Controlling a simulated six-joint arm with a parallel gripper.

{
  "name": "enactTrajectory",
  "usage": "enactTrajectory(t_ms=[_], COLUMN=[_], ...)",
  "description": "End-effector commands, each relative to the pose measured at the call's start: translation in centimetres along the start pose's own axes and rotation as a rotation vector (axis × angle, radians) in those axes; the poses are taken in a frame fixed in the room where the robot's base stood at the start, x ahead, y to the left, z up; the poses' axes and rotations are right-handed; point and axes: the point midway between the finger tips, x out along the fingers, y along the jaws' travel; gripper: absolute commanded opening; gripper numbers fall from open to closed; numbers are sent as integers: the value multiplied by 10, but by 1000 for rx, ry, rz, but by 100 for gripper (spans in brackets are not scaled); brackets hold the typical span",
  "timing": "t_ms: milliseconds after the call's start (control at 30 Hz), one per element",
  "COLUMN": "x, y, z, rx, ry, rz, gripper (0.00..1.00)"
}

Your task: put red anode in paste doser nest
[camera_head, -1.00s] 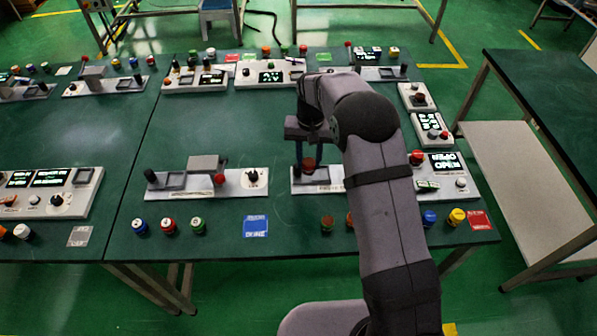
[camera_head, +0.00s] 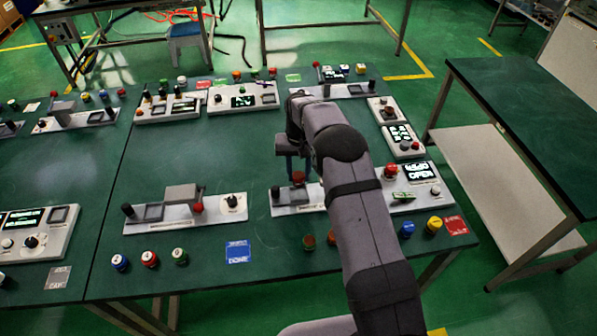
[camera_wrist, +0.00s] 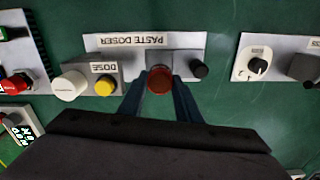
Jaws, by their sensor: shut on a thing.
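The red anode (camera_wrist: 159,80) is a dark red round piece between the two blue fingers of my gripper (camera_wrist: 158,100) in the wrist view. The gripper is shut on it. In the head view the red anode (camera_head: 298,177) shows below the fingers of my gripper (camera_head: 292,168), over the paste doser's white plate (camera_head: 284,211). In the wrist view the labelled paste doser plate (camera_wrist: 110,42) lies beneath, and the anode overlaps the grey nest block (camera_wrist: 174,59). The anode hides the nest opening, so I cannot tell whether it is seated or just above.
The doser carries a white knob (camera_wrist: 70,85), a yellow button (camera_wrist: 105,86) and a black knob (camera_wrist: 199,69). Another plate station (camera_head: 185,210) stands to the left. Coloured caps and a blue card (camera_head: 237,251) lie near the front edge. The table's middle is clear.

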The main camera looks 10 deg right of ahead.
Motion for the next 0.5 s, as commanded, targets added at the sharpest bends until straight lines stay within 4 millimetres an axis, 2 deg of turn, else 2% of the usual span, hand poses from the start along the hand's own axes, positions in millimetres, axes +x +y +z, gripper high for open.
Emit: enactTrajectory(t_ms=[200, 500], x=[21, 42], y=[0, 0], z=[0, 0], rx=[0, 0], ry=[0, 1], rz=[0, 0], gripper=[2, 2])
